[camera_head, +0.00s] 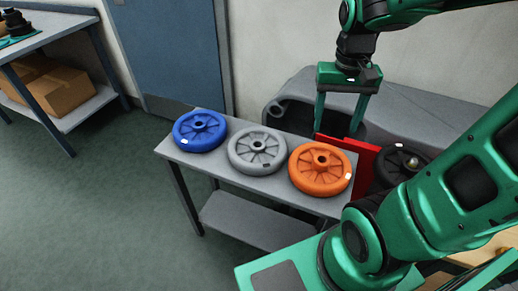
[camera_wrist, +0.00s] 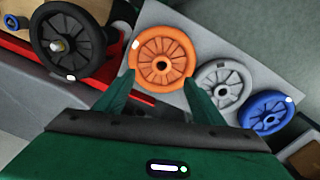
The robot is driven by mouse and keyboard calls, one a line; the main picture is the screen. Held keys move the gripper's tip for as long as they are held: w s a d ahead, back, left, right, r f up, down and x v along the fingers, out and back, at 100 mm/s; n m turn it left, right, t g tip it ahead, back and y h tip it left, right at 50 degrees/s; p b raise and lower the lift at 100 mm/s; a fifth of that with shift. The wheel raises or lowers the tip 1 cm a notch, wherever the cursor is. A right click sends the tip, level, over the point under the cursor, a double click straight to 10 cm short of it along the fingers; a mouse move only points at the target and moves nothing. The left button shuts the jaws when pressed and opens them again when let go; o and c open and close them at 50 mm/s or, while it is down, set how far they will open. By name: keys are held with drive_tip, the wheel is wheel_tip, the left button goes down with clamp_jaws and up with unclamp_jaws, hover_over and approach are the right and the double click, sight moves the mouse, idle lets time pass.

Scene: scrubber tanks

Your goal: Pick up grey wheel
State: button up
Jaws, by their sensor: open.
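The grey wheel (camera_head: 257,149) lies flat in the middle of a small grey table, between a blue wheel (camera_head: 200,130) on the left and an orange wheel (camera_head: 320,169) on the right. In the wrist view the grey wheel (camera_wrist: 223,86) is partly hidden by my right finger. My gripper (camera_head: 338,136) is open and empty, fingers pointing down, above and behind the orange wheel's end of the table. In the wrist view my gripper (camera_wrist: 168,88) has its two fingers spread below the orange wheel (camera_wrist: 162,60), with the grey wheel off to the right.
The small table (camera_head: 240,180) has a lower shelf. A red panel (camera_head: 360,157) and a black wheel (camera_head: 402,162) stand right of it. A large grey tank (camera_head: 420,110) is behind. A workbench with cardboard boxes (camera_head: 58,88) is at the far left. The floor left of the table is clear.

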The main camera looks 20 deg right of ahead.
drive_tip(key=w+a+f, duration=0.2)
drive_tip(key=w+a, duration=0.3)
drive_tip(key=w, duration=0.3)
drive_tip(key=n, duration=0.2)
hover_over(257, 140)
drive_tip(key=s, duration=0.2)
wheel_tip(257, 140, down, 9)
drive_tip(key=shift+w+a+f, duration=0.1)
drive_tip(key=shift+a+f, duration=0.05)
drive_tip(key=shift+f, duration=1.35)
drive_tip(key=shift+a+f, duration=0.1)
drive_tip(key=shift+f, duration=1.35)
drive_tip(key=shift+c, duration=0.4)
clamp_jaws()
